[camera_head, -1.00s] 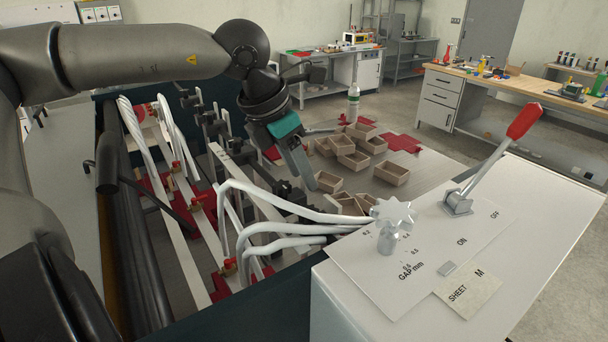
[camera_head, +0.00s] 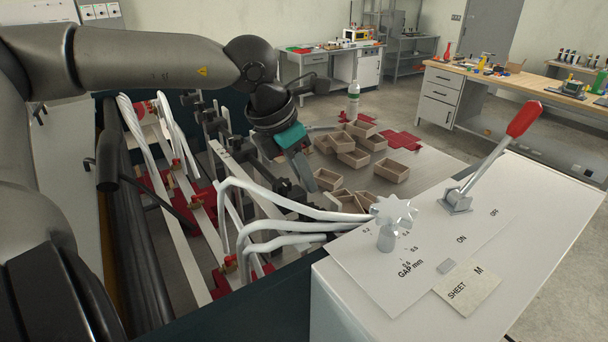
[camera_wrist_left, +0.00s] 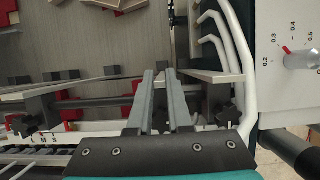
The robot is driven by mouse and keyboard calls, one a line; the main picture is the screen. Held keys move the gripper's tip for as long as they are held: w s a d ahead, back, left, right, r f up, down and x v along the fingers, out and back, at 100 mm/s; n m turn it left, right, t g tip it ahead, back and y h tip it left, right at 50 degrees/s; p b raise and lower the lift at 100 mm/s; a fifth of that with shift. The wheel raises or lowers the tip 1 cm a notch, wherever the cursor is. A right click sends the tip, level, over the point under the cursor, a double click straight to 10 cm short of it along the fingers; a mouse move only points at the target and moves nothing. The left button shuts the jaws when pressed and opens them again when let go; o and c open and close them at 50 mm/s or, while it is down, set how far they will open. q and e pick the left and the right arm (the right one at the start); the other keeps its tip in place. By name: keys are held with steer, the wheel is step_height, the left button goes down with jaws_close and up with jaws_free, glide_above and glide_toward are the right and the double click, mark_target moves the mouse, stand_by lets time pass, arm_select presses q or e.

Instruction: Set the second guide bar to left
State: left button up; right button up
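Pale bar ends lie on both sides, left (camera_wrist_left: 48,88) and right (camera_wrist_left: 212,76), with dark clamp knobs (camera_wrist_left: 222,116) near. Which bar is the second, I cannot tell. My right gripper is not in view.
White bent tubes (camera_head: 285,228) cross the near side of the machine. A white control box (camera_head: 500,250) with a star knob (camera_head: 394,217) and a red-handled lever (camera_head: 490,155) stands at right.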

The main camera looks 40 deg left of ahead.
arm_select(q)
jaws_close()
stand_by(0.9)
steer(key=d+b, duration=0.1)
steer(key=s+d+b, duration=0.1)
steer(key=d+b, duration=0.1)
stand_by(0.4)
